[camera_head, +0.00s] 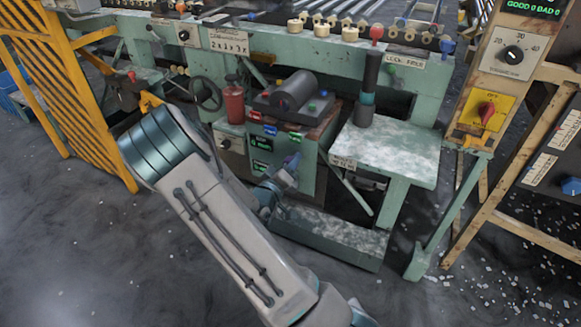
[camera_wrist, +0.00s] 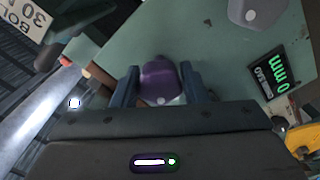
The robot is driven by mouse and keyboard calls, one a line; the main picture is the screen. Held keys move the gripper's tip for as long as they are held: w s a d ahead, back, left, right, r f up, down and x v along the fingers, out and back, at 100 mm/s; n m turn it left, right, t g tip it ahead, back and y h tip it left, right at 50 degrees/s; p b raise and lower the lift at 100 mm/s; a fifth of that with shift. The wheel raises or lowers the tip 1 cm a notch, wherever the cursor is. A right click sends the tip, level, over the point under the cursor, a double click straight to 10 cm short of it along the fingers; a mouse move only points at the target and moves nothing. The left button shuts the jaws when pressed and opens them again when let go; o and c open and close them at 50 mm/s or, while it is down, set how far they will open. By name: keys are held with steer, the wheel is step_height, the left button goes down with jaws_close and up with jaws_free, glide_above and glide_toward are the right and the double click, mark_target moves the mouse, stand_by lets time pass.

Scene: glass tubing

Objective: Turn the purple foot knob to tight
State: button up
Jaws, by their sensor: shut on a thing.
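The purple foot knob (camera_wrist: 159,82) is in the middle of the wrist view, against a green machine panel (camera_wrist: 215,45). My gripper (camera_wrist: 159,77) is shut on the knob, with one dark blue finger on each side of it. The fingers hide the knob's sides, and I see no mark that tells how tight it is. In the head view my gripper (camera_head: 280,182) is at the front of the green cabinet (camera_head: 312,165), below its displays. The knob is too small and covered to make out clearly there.
A small display (camera_wrist: 270,75) with green digits reading 0 mm is right of the knob. A grey knob (camera_wrist: 255,12) is above. In the head view a green side table (camera_head: 390,150) stands right of the cabinet, and a low green step (camera_head: 330,238) lies below.

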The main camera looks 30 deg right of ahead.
steer(key=m+b, duration=0.3)
steer(key=m, duration=0.3)
steer(key=shift+f, duration=0.15)
steer(key=shift+m+b, duration=1.55)
steer(key=shift+m, duration=0.65)
steer(key=o, duration=1)
steer(key=shift+c, duration=0.2)
steer(key=shift+a, duration=0.1)
steer(key=p+v, duration=0.3)
steer(key=v, duration=1)
steer(key=shift+s+a, duration=0.2)
steer(key=shift+a, duration=0.05)
